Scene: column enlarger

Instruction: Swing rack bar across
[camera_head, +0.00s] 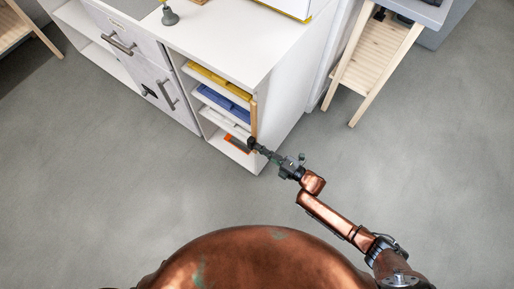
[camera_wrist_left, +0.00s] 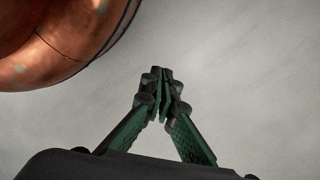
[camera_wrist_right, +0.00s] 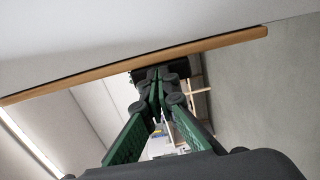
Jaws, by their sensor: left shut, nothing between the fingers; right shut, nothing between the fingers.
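The rack bar (camera_head: 253,116) is a slim light-wood strip standing upright at the right edge of the open shelf rack (camera_head: 222,112) in the head view. In the right wrist view the bar (camera_wrist_right: 205,46) runs slantwise across the top. My right gripper (camera_head: 251,143) is shut and empty, with its tips at the lower part of the bar. In the right wrist view its dark fingertips (camera_wrist_right: 155,76) are just below the bar; I cannot tell if they touch it. My left gripper (camera_wrist_left: 161,75) is shut and empty over bare floor, outside the head view.
The rack holds yellow, blue, white and orange items on its shelves. A white cabinet (camera_head: 241,38) with drawers and handles carries it. A wooden stool-like stand (camera_head: 372,62) is at the upper right. Grey floor (camera_head: 430,170) in front and to the right is clear.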

